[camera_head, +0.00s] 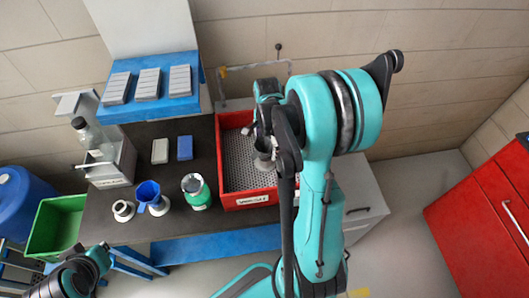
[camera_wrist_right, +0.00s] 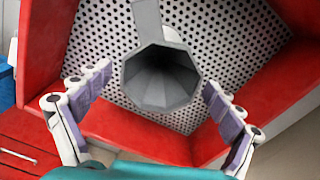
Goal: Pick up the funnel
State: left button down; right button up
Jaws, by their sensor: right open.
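The grey funnel (camera_wrist_right: 160,75) is inside the red tray (camera_wrist_right: 135,135), over its perforated floor, with its wide dark mouth facing the right wrist camera. In the head view the funnel (camera_head: 263,163) is partly hidden by my right arm. My right gripper (camera_wrist_right: 158,84) is open, with one finger on each side of the funnel's mouth and a visible gap to both. In the head view the right gripper (camera_head: 262,130) is over the red tray and largely covered by its own arm. My left gripper (camera_head: 80,272) is at the lower left, away from the tray; its fingers are unclear.
Left of the tray on the dark bench stand a green can (camera_head: 196,191), a blue jug (camera_head: 149,197) and a white ring-shaped part (camera_head: 123,210). A grey box (camera_head: 112,167) holds a bottle. A green bin (camera_head: 55,225) and red cabinet (camera_head: 480,215) flank the bench.

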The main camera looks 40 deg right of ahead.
jog(key=shift+f, duration=0.1)
jog(key=c, duration=1.3)
jog(key=shift+o, duration=0.2)
jog(key=s+d+r+p, duration=0.2)
jog(key=s+r, duration=0.3)
jog(key=r, duration=0.3)
jog(key=s+d+r+p, duration=0.2)
jog(key=s+r+p, duration=0.3)
jog(key=r, duration=0.3)
jog(key=shift+s+d, duration=0.3)
jog(key=shift+s, duration=0.05)
jog(key=shift+w+a+f, duration=0.1)
